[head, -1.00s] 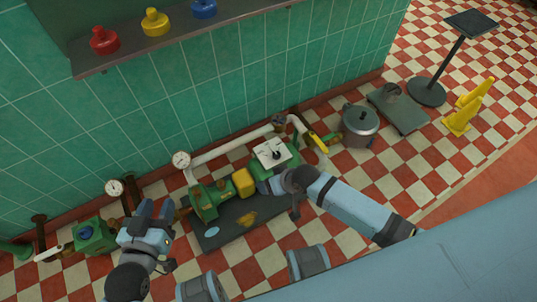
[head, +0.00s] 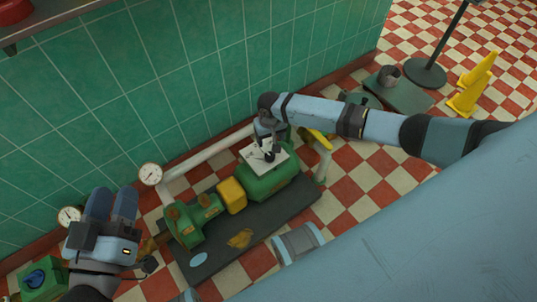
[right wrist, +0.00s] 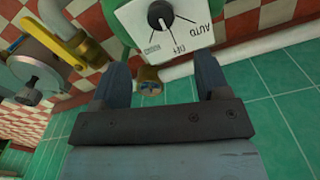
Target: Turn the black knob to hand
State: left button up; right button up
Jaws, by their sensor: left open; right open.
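The black knob (right wrist: 160,14) is a round dial on a white plate (right wrist: 192,22) near the top of the right wrist view. The plate reads AUTO at right and what looks like OFF below; the small print at lower left is hard to read. The pointer's direction is unclear. In the head view the plate (head: 250,157) sits on a green pump set, with the knob (head: 269,157) partly under my right gripper (head: 267,143). In the wrist view my right gripper (right wrist: 162,72) is open and empty, apart from the knob. My left gripper (head: 112,205) is open and empty at lower left.
The green pump set has a yellow coupling guard (head: 231,195) and stands on a dark base (head: 240,245). A white pipe (head: 205,158) runs behind it, with a gauge (head: 150,174). A yellow lever (right wrist: 58,32) is near the plate. The green tiled wall (head: 200,80) is close behind.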

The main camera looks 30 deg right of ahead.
jog(key=b, duration=0.3)
send_over(270, 156)
notch_tip(270, 156, down, 7)
jog(key=shift+r, duration=0.2)
notch_tip(270, 156, down, 4)
jog(key=shift+w+r+b, duration=0.1)
jog(key=shift+b, duration=0.8)
jog(key=shift+f, duration=0.45)
pick_arm(q)
jog(key=f, duration=0.1)
jog(key=f+m, duration=0.1)
jog(key=f, duration=0.1)
jog(key=w+f+m+g, duration=0.1)
jog(key=f, duration=0.1)
jog(key=shift+w+a, duration=0.1)
jog(key=shift+a, duration=0.1)
